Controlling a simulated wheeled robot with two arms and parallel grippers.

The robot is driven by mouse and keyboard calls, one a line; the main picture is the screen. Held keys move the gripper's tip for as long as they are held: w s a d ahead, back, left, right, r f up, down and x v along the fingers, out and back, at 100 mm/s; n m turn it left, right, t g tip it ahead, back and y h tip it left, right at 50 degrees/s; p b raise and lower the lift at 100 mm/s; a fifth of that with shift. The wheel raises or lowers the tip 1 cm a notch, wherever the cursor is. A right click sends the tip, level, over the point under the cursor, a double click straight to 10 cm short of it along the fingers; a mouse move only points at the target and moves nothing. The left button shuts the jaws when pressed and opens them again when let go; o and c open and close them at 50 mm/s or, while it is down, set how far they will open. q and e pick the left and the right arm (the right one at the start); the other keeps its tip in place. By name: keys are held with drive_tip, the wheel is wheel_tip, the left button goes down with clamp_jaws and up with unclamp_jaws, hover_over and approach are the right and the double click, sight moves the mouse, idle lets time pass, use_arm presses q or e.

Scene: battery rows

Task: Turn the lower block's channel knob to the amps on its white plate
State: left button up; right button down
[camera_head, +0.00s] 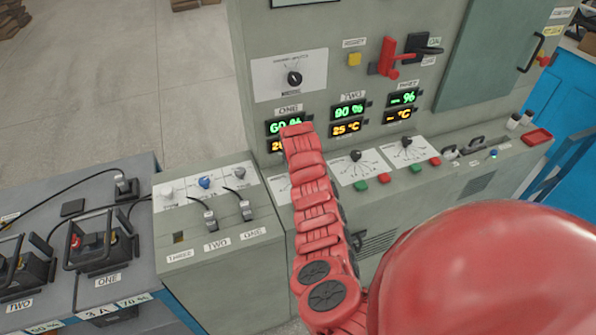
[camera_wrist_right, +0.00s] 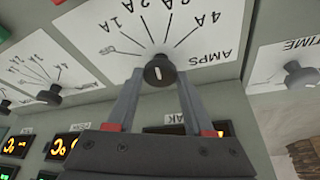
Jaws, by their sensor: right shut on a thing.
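In the right wrist view my right gripper (camera_wrist_right: 160,76) is shut on a round black knob (camera_wrist_right: 159,70), one finger on each side. A white mark on its face is near upright in the picture; which line it meets is unclear. Its white dial plate (camera_wrist_right: 190,45) shows upside down, with AMPS and fanned lines including 1A, 2A and 4A. In the head view my red arm covers that gripper and knob. At lower left, a block labelled ONE (camera_head: 100,258) has plates reading 3 A (camera_head: 97,312) and 70 % (camera_head: 132,300). My left gripper is not in view.
A TIME dial (camera_wrist_right: 299,75) and another knob (camera_wrist_right: 48,95) flank the held one. The head view shows green and orange displays (camera_head: 348,120), a selector (camera_head: 294,78), a red lever (camera_head: 389,60), dials (camera_head: 356,156) and a switch box (camera_head: 205,240). Open floor is upper left.

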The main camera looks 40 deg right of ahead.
drive_tip(key=m+b, duration=0.1)
drive_tip(key=b, duration=0.1)
drive_tip(key=m+g+b, duration=0.1)
drive_tip(key=m, duration=0.1)
drive_tip(key=shift+a+f+h+b, duration=0.15)
drive_tip(key=shift+f+h+b, duration=0.05)
drive_tip(key=shift+h+b, duration=0.2)
drive_tip(key=shift+r+m+b, duration=0.15)
drive_tip(key=shift+m+b, duration=0.25)
drive_tip(key=shift+m, duration=0.1)
drive_tip(key=shift+c, duration=1.5)
unclamp_jaws()
drive_tip(key=shift+r, duration=0.15)
drive_tip(key=b+v, duration=0.1)
drive_tip(key=v, duration=1.6)
drive_tip(key=shift+w+b, duration=0.2)
drive_tip(key=shift+b, duration=0.1)
